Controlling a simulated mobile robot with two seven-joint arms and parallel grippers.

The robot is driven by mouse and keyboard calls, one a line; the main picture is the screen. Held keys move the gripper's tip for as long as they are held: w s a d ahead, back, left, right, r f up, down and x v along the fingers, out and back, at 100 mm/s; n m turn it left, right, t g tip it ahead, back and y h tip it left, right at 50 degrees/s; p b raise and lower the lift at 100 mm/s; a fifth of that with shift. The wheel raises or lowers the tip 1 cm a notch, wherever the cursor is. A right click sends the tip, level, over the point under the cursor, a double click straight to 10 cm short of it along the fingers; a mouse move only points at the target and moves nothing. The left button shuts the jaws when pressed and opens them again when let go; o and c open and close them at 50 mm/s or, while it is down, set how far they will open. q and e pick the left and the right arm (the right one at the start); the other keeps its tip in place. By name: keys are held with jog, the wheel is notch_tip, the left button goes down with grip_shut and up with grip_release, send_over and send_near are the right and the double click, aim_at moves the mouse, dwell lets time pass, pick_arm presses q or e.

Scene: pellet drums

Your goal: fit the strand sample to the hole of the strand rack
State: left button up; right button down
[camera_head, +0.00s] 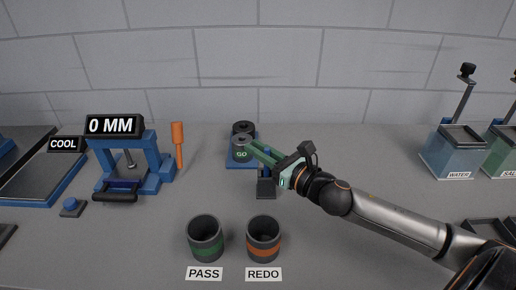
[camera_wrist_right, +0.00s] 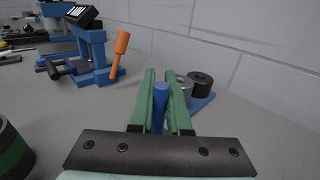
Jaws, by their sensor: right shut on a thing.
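My right gripper (camera_head: 252,150) reaches in from the right and is shut on a blue rod, which looks like the strand sample (camera_wrist_right: 160,108). The rod shows between the two green fingers in the right wrist view and is hidden in the head view. The fingertips are close to the GO cylinder in the head view. In the wrist view the stand (camera_wrist_right: 203,101) is right of the fingers.
A blue press marked 0 MM (camera_head: 162,178) and an orange-handled tool (camera_head: 178,135) stand to the left. PASS (camera_head: 205,240) and REDO (camera_head: 263,241) cups stand in front. Liquid tanks (camera_head: 453,160) are at the right. A small black block (camera_head: 265,189) is below my gripper.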

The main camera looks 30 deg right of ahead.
jog(key=shift+f, duration=0.1)
jog(key=c, duration=0.8)
grip_release()
jog(key=shift+s, duration=0.1)
jog(key=v, duration=1.2)
jog(key=shift+b, duration=0.3)
jog(key=shift+s+d, duration=0.1)
jog(key=shift+s, duration=0.05)
